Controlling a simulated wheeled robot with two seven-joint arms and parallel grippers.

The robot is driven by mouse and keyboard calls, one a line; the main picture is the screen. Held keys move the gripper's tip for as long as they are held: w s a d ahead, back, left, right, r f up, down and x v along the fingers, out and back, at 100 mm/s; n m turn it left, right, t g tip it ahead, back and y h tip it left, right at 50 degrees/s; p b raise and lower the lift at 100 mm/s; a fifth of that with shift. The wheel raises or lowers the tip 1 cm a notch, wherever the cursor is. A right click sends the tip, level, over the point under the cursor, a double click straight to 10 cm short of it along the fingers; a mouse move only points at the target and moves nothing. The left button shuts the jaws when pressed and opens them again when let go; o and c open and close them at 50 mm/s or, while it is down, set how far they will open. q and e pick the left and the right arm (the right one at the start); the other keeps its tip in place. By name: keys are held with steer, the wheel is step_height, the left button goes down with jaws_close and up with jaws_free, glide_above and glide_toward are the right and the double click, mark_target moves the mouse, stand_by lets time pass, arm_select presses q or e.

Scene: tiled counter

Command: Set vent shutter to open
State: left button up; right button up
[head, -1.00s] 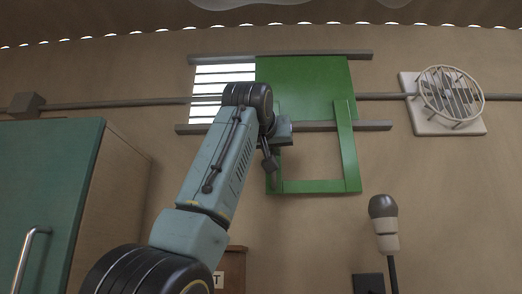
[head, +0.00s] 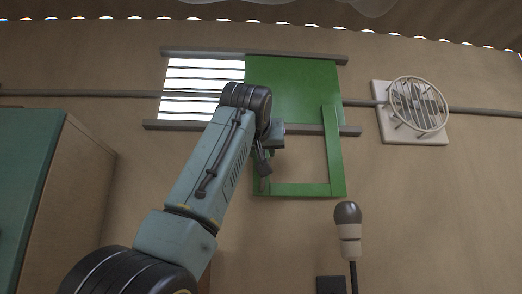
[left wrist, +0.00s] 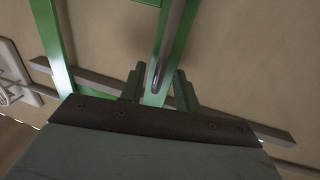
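The vent shutter is a green panel (head: 292,90) between two grey rails, with a green frame handle (head: 333,150) hanging below it. The panel's right edge is close to the right end of the upper rail. White vent slats (head: 203,90) show uncovered to its left. My left gripper (head: 264,165) is at the handle's left bar, mostly hidden by my arm. My right gripper is in neither view.
A round white fan-like fixture (head: 417,105) is on the wall at right. A grey-topped, pale-banded knob on a stem (head: 347,230) stands below the handle. A green cabinet (head: 28,180) is at left.

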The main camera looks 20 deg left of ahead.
arm_select(q)
steer(key=s+d+b, duration=0.2)
steer(key=s+b, duration=0.4)
steer(key=s, duration=0.7)
steer(key=shift+d, duration=0.35)
steer(key=shift+f, duration=0.1)
